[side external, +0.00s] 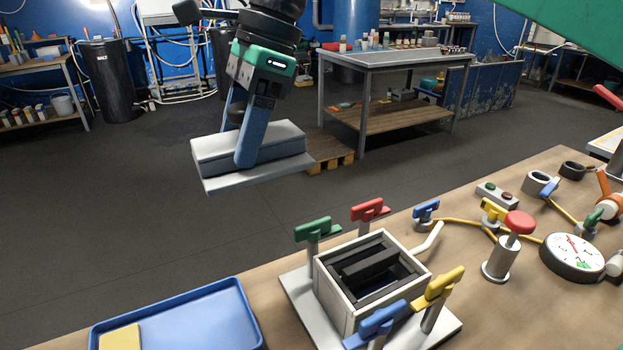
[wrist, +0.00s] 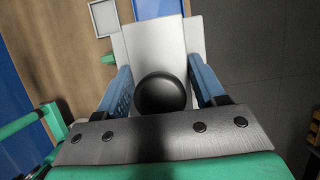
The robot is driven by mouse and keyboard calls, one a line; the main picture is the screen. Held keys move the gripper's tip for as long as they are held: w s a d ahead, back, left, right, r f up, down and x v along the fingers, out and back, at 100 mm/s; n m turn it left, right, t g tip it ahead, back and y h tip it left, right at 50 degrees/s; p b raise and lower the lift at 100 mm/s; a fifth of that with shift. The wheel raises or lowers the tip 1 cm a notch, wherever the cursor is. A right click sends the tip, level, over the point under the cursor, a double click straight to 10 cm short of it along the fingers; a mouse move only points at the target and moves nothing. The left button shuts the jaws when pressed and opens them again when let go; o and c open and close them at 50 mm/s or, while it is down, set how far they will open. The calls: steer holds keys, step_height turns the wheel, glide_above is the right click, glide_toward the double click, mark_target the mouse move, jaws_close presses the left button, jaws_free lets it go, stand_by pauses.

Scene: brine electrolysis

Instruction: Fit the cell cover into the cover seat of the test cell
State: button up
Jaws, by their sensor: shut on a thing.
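The cell cover (side external: 280,147) is a pale grey stepped block on a wider thin plate, with a round black knob on top. My gripper (side external: 243,152) is shut on it, with blue fingers on opposite sides. It hangs in the air, slightly tilted, up and left of the test cell and well apart from it. In the wrist view the cover (wrist: 160,45) and its knob (wrist: 160,93) lie between the fingers. The test cell (side external: 340,295) is an open, pale box with a black interior on a light base plate. Its cover seat at the top rim is uncovered. The cover's underside is hidden.
Clamps with green (side external: 317,229), red (side external: 370,210), blue (side external: 382,322) and yellow (side external: 440,287) handles stand around the cell. A blue tray (side external: 170,317) with a yellow block (side external: 120,338) lies left. A red-topped post (side external: 503,260) and a gauge (side external: 573,257) stand right.

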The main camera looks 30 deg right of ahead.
step_height(320, 180, up, 3)
glide_above(364, 264)
steer(key=f, duration=1.9)
steer(key=shift+d+f, duration=0.4)
steer(key=o, duration=1.4)
steer(key=shift+f, duration=0.15)
